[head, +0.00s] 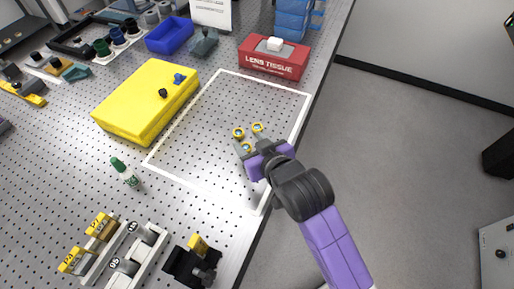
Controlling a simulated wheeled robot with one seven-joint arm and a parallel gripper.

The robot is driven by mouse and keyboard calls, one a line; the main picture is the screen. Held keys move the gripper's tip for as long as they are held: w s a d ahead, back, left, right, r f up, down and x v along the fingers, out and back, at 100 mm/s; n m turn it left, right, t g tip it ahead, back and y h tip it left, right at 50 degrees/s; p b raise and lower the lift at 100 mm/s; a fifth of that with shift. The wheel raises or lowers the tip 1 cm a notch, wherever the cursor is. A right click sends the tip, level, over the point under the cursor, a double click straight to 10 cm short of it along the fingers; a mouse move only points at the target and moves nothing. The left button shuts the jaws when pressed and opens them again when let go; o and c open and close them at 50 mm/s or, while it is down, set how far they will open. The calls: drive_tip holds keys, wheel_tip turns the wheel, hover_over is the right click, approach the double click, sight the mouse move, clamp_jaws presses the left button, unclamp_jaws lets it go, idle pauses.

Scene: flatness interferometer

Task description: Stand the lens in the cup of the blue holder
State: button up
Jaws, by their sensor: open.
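My gripper (249,140) is over the white-outlined area near the table's right edge, fingers pointing up and left. It is open. Small yellow-rimmed rings show around its fingertips; I cannot tell whether they are part of it. Nothing is clearly held. A small grey-blue holder (204,43) stands at the back, right of the blue bin, and a teal one (75,73) stands at the far left. I cannot tell which is the blue holder. Several round dark pieces, one a green piece (102,47), stand in a row at the back left; I cannot single out the lens.
A yellow box (146,101) stands left of the outlined area (212,102). A red lens tissue box (273,57) and a blue bin (170,35) are behind. A green-capped bottle (126,173), rails (128,257) and a black mount (190,268) are nearer. The outlined area looks mostly clear.

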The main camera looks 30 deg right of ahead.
drive_tip(key=shift+v, duration=2.15)
drive_tip(key=s+f, duration=0.1)
drive_tip(key=s, duration=0.1)
drive_tip(key=s+f, duration=0.1)
drive_tip(key=s, duration=0.1)
drive_tip(key=s+f, duration=0.1)
drive_tip(key=shift+s+a, duration=0.4)
drive_tip(key=s+d+r+t, duration=0.1)
drive_tip(key=s+r, duration=0.3)
drive_tip(key=s, duration=1.8)
drive_tip(key=shift+s+n+t+y, duration=0.15)
drive_tip(key=shift+n+t+y, duration=0.15)
drive_tip(key=shift+t, duration=0.5)
drive_tip(key=shift+s+d+r, duration=0.15)
drive_tip(key=shift+s+r, duration=0.25)
drive_tip(key=shift+r, duration=0.05)
drive_tip(key=shift+c, duration=1.1)
